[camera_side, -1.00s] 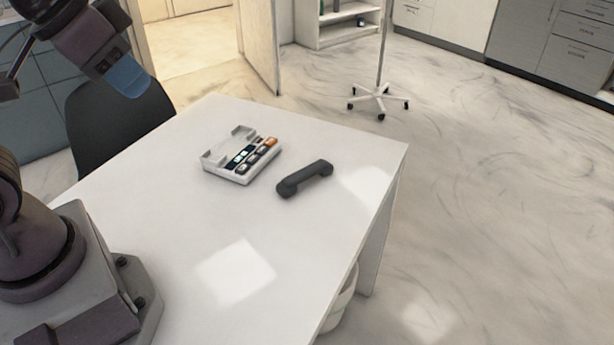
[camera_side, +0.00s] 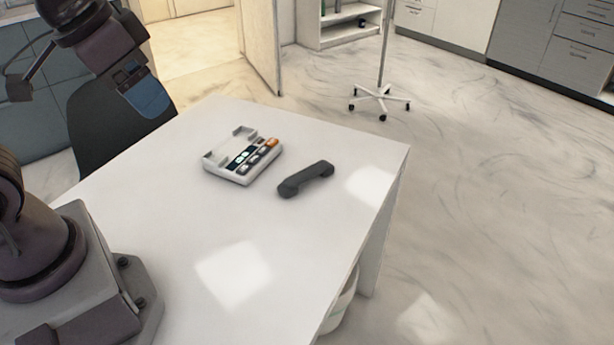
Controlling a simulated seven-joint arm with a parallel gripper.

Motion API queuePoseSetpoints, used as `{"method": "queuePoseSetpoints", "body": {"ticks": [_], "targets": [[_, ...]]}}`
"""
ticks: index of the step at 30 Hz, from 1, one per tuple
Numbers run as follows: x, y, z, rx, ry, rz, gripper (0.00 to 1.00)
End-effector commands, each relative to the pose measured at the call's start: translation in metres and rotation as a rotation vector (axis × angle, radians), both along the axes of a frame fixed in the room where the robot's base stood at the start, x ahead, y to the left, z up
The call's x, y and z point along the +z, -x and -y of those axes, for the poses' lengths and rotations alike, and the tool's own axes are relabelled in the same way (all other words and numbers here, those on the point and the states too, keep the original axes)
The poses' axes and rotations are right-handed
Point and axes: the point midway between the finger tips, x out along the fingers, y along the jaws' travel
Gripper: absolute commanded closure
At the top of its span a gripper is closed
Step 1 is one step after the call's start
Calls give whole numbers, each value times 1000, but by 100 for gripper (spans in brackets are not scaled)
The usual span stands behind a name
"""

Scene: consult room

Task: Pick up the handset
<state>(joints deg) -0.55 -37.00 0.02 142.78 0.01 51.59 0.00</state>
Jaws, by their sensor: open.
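The dark grey handset (camera_side: 306,179) lies on the white table (camera_side: 190,245), to the right of its base and apart from it. The white phone base (camera_side: 243,156) has an empty cradle, dark and orange keys and a small display. My gripper (camera_side: 150,100), with a blue end, is at the upper left, in front of the dark chair. It is open and empty, well to the left of the phone base and handset and touching neither. The gap between its fingers is hard to see from this side.
A dark chair (camera_side: 88,125) stands behind the table's left edge. A wheeled stand (camera_side: 381,97) is on the floor beyond the table. A pale bin (camera_side: 341,308) shows under the right edge. The table around the handset is clear.

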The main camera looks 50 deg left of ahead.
Motion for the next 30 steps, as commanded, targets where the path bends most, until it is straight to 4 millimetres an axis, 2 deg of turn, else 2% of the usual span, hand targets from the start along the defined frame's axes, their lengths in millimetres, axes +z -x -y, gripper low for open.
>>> {"method": "queuePoseSetpoints", "body": {"ticks": [8, 14, 17, 21, 27, 30], "targets": [[-29, -71, -9, 27, 8, -219, 36], [-65, -135, -18, 36, 12, -332, 36], [-91, -167, -24, 37, 13, -380, 36], [-135, -210, -32, 37, 15, -437, 36], [-198, -260, -43, 25, 14, -473, 36], [-213, -282, -47, 17, 11, -457, 36]]}}
